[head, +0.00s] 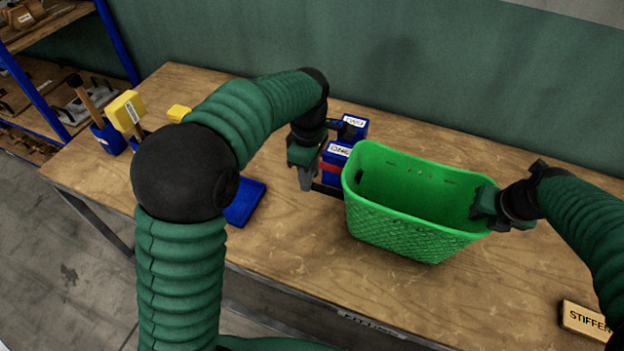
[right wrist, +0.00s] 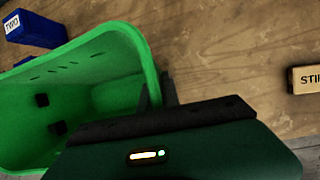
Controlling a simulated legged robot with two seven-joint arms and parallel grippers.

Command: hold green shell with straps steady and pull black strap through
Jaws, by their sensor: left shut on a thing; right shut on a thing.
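The green shell (head: 410,238) is an open, basket-like tub with a woven outer wall, standing on the wooden table. My right gripper (head: 484,207) is shut on its right rim; the right wrist view shows the fingers (right wrist: 157,92) astride the shell's rim (right wrist: 140,50). My left gripper (head: 306,178) points down just left of the shell, shut on a black strap (head: 328,190). The strap shows as a short dark strip between the gripper and the shell's left wall.
Blue boxes labelled ONE (head: 338,152) and TWO (head: 354,124) stand behind the shell's left end. A blue pad (head: 245,203) lies left, partly hidden by my left arm. Yellow-headed tools (head: 126,108) stand at the far left. A STIFFEN-labelled block (head: 584,320) lies front right.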

